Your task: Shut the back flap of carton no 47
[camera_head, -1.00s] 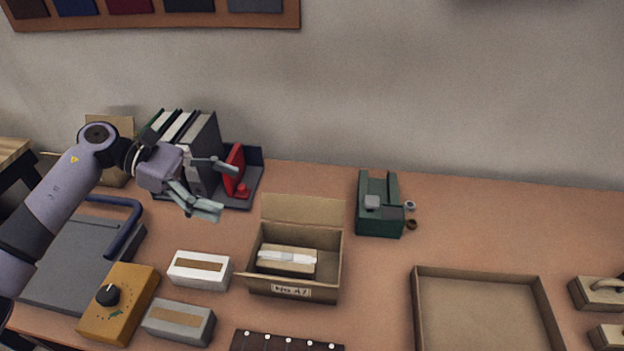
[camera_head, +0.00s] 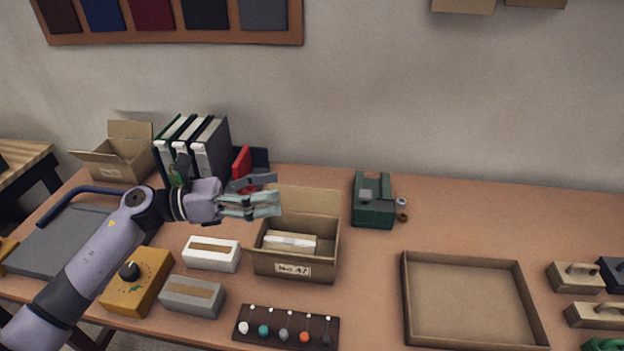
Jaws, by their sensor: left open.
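Carton no 47 (camera_head: 294,266) is an open brown box in the middle of the table, with a label on its front wall. Its back flap (camera_head: 312,202) stands up, leaning slightly back. A pale packet and a small box (camera_head: 289,242) lie inside. My left gripper (camera_head: 277,192) is open and empty, its fingers pointing right. In the picture the fingertips overlap the left end of the back flap; I cannot tell whether they touch it. My right gripper is out of view.
Binders (camera_head: 195,150) and a red item (camera_head: 242,165) stand behind my left gripper. A green device (camera_head: 373,205) is right of the carton, and an empty tray (camera_head: 465,256) is further right.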

